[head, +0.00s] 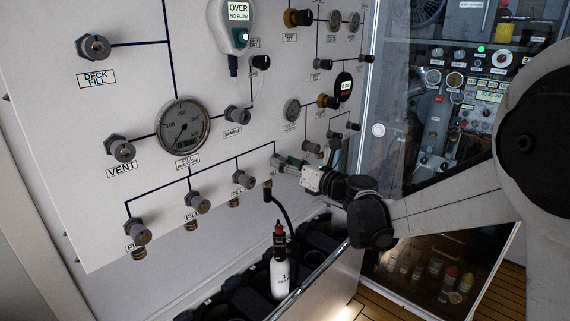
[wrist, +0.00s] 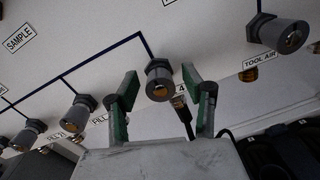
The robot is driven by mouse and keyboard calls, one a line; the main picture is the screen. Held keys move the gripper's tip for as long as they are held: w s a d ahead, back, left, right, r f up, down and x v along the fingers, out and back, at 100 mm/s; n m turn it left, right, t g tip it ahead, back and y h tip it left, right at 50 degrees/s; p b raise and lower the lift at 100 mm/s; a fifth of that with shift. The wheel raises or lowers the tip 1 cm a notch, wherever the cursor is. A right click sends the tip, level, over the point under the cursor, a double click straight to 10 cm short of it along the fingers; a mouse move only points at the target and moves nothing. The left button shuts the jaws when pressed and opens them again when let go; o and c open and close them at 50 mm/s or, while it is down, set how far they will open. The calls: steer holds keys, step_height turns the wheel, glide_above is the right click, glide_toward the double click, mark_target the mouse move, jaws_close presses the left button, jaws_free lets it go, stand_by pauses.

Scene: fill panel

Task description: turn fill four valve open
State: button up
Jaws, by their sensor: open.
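The fill four valve (wrist: 158,80) is a grey knob with a brass-coloured end on the white panel, in the middle of the wrist view. Part of a label with a 4 shows just to its right. My gripper (wrist: 161,92) is open, with its two green-padded fingers apart on the left and right of the knob. I cannot tell whether either finger touches it.
Other fill valves (head: 240,180) line up to the left, and a tool air valve (wrist: 280,33) is to the right in the wrist view. A black hose (head: 283,213) hangs below fill four to a white bottle (head: 280,275). A glass-fronted cabinet stands right of the panel.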

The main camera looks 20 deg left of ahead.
steer(key=shift+a, duration=0.15)
steer(key=shift+c, duration=0.3)
jaws_close()
steer(key=shift+n, duration=0.3)
